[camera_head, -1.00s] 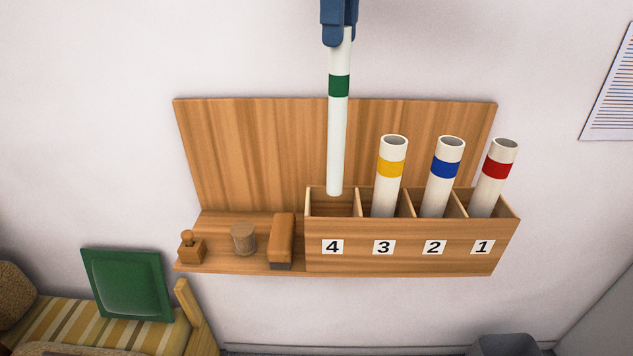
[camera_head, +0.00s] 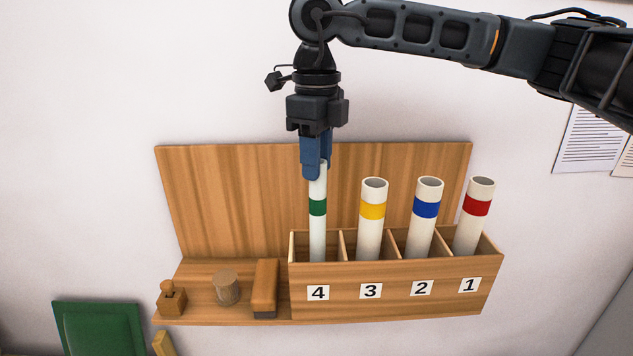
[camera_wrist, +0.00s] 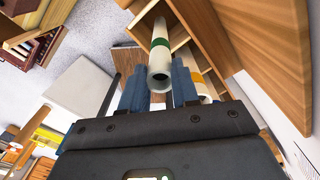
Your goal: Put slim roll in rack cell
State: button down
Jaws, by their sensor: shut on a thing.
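The slim roll (camera_head: 317,226) is white with a green band and stands nearly upright. Its lower end is inside cell 4 of the wooden rack (camera_head: 395,295), hidden behind the front wall, so I cannot tell whether it touches the bottom. My gripper (camera_head: 315,170), with blue fingers, is shut on the roll's top end from above. In the wrist view the roll (camera_wrist: 160,65) runs away from between the fingers (camera_wrist: 159,85) toward the rack.
Cells 3, 2 and 1 hold thicker rolls with yellow (camera_head: 372,212), blue (camera_head: 425,208) and red (camera_head: 475,206) bands. Left of the rack are a wooden block (camera_head: 265,285), a round wooden piece (camera_head: 226,286) and a knobbed stamp (camera_head: 172,297). A wooden back panel (camera_head: 235,195) stands behind.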

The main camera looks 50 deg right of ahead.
jog(key=shift+f+p, duration=0.35)
jog(key=shift+f, duration=1.6)
jog(key=shift+f, duration=0.1)
jog(key=c, duration=0.8)
grip_release()
notch_tip(320, 180, up, 12)
jog(key=shift+r+b, duration=0.15)
jog(key=shift+b, duration=1.05)
